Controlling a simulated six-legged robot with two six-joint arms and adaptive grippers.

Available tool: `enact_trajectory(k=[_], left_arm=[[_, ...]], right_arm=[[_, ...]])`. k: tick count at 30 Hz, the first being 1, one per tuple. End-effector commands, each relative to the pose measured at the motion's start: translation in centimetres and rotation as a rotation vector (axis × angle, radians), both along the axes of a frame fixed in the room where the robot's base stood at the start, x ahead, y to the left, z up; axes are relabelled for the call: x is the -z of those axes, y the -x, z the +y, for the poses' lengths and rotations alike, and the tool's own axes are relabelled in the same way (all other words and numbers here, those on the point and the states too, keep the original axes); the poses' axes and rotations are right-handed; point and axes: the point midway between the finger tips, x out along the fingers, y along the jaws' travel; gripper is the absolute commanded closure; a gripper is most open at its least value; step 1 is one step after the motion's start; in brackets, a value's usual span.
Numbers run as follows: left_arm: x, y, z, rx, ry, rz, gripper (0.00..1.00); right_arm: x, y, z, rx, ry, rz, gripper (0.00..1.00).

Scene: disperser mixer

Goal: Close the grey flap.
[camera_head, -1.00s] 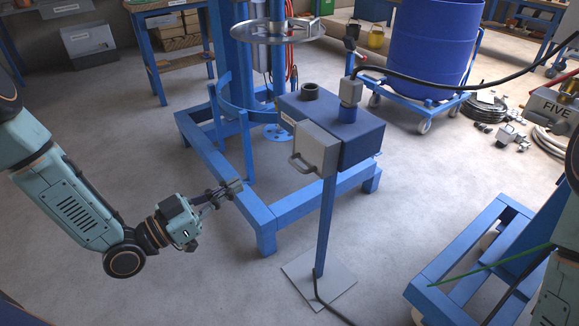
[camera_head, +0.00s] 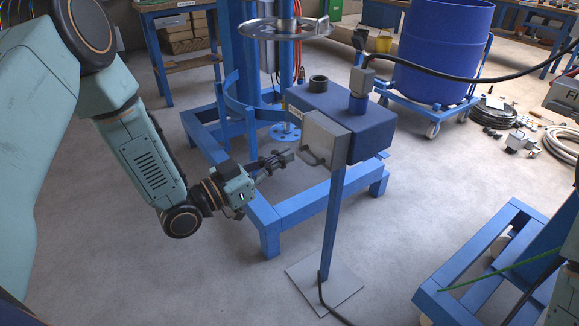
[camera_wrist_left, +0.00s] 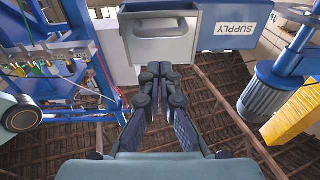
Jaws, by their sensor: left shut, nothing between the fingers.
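The grey flap (camera_head: 326,137) is a square plate with a bar handle (camera_head: 312,158), on the front of a blue box (camera_head: 350,112) that stands on a post. The flap stands out from the box front; I cannot tell its exact angle. In the left wrist view the flap (camera_wrist_left: 158,48) and its handle lie just beyond the fingertips, with the box's SUPPLY label (camera_wrist_left: 235,28) to the right. My left gripper (camera_head: 288,156) is shut and empty, just left of the handle; a small gap seems to separate them. My right gripper is out of view.
A blue frame (camera_head: 300,203) with a mixer column stands behind the post. The post's grey base plate (camera_head: 328,288) and a black cable are on the floor. A blue drum (camera_head: 440,50) stands on a trolley at the back right. The floor at front left is clear.

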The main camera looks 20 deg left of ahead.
Motion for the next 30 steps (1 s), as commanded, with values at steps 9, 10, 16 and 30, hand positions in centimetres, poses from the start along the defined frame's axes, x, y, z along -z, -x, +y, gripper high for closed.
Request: enact_trajectory(k=[9,10,16,30], left_arm=[[1.9,-1.7,-1.3,0.000,0.000,0.000,1.00],[1.9,-1.8,-1.3,0.000,0.000,0.000,1.00],[1.9,-1.8,-1.3,-0.001,0.001,0.001,1.00],[3.4,-2.8,-2.1,0.001,-0.001,0.002,1.00]], right_arm=[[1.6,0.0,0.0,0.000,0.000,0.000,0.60],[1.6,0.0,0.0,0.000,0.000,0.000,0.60],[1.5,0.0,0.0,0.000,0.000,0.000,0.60],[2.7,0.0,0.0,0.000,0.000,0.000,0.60]])
